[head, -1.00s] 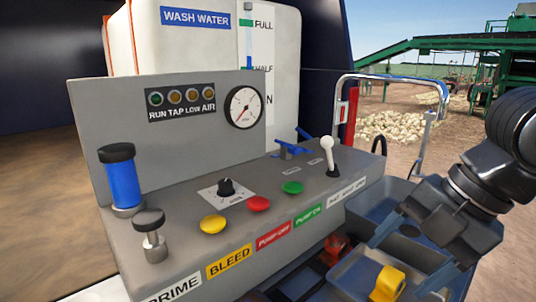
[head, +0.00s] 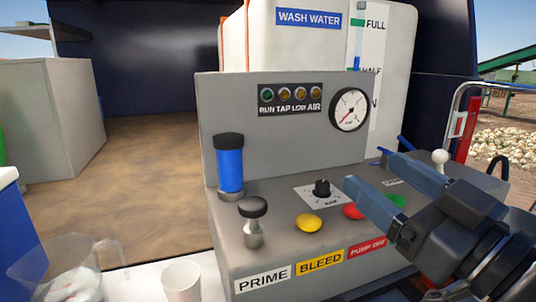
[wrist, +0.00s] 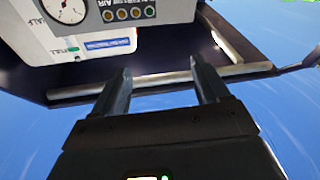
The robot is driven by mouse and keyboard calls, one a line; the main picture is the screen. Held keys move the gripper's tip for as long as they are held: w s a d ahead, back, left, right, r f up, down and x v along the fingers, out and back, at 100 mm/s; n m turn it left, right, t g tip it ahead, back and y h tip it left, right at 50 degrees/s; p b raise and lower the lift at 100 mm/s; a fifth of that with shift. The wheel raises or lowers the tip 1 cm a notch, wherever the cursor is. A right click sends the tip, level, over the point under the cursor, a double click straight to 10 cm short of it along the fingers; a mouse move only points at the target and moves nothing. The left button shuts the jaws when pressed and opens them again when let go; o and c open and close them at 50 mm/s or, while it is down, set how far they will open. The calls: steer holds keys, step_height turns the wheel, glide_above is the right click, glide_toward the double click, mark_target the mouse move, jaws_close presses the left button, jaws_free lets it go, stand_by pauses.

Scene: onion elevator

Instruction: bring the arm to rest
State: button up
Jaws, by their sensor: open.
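My gripper (head: 382,180) is at the right in the head view, above the right part of the grey control panel (head: 232,110). Its two fingers are apart with nothing between them. It hides part of the buttons and labels behind it. In the wrist view my gripper (wrist: 160,82) shows two dark fingers spread apart and empty, and the panel face with the gauge (wrist: 66,10) appears upside down beyond them. I cannot tell whether the fingers touch the panel; they look apart from it.
The panel carries a blue cylinder (head: 230,165), a black-topped plunger (head: 253,222), a yellow button (head: 309,223) and a white-knobbed lever (head: 440,158). A white wash water tank (head: 302,50) stands behind. A clear jug (head: 72,275) and white cup (head: 182,280) stand lower left. Brown floor lies open at left.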

steer(key=s+d+f+m+h, duration=0.1)
steer(key=s+f+m+h, duration=0.2)
steer(key=s+f, duration=0.4)
steer(key=s+d+f+m+g+h, duration=0.1)
steer(key=s+f+m+h, duration=0.3)
steer(key=s+f, duration=0.3)
steer(key=s+d+f+m+h, duration=0.1)
steer(key=s+f+m+h, duration=0.2)
steer(key=s+f, duration=0.4)
steer(key=shift+s+d+f+m+g+h, duration=0.2)
steer(key=shift+f+m, duration=0.1)
steer(key=shift+f, duration=0.5)
steer(key=shift+s+d+f+m+g+h, duration=0.15)
steer(key=shift+f+m, duration=0.15)
steer(key=shift+f, duration=0.45)
steer(key=s+d+f+n+g, duration=0.1)
steer(key=s+d+n, duration=0.2)
steer(key=s, duration=0.9)
steer(key=shift+d+f+y, duration=0.15)
steer(key=shift+f+y, duration=0.1)
steer(key=shift+y, duration=0.2)
